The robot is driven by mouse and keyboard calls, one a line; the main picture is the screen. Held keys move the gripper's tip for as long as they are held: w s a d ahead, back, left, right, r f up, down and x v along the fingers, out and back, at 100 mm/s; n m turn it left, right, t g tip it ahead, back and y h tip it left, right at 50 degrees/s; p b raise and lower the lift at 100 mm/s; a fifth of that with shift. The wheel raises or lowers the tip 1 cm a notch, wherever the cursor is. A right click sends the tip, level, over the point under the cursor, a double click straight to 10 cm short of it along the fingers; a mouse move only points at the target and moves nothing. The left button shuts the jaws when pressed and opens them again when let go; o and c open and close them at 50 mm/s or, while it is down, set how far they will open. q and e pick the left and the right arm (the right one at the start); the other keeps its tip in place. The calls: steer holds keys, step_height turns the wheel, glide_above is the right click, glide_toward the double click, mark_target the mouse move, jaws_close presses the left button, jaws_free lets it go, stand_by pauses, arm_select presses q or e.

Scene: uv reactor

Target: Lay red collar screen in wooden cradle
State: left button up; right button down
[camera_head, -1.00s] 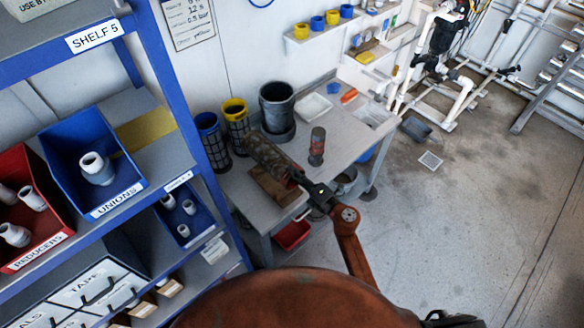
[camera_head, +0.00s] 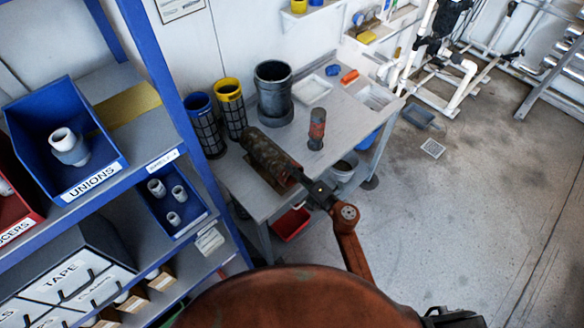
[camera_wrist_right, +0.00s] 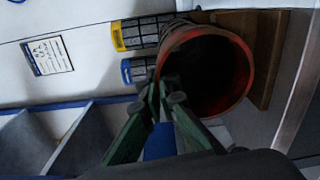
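The red collar screen (camera_head: 266,152) is a dark, dirty cylinder with a red collar, lying roughly level over the table's left part. My right gripper (camera_head: 303,184) is shut on its collar end. In the right wrist view, my right gripper's green fingers (camera_wrist_right: 167,92) pinch the rim of the red collar (camera_wrist_right: 243,85), and the open end faces the camera. The brown wooden cradle (camera_wrist_right: 266,40) shows behind the screen. In the head view the screen mostly covers it. I cannot tell whether screen and cradle touch. My left gripper is not in view.
Blue-collar (camera_head: 205,128) and yellow-collar (camera_head: 231,108) screens stand upright behind, near a dark grey pot (camera_head: 273,92). A red-and-dark upright object (camera_head: 317,128) stands right of the screen. A blue shelf with bins (camera_head: 75,160) is at left. A white tray (camera_head: 311,89) lies farther back.

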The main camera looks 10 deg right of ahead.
steer(key=c, duration=2.1)
jaws_free()
steer(key=v, duration=1.2)
steer(key=shift+d, duration=0.1)
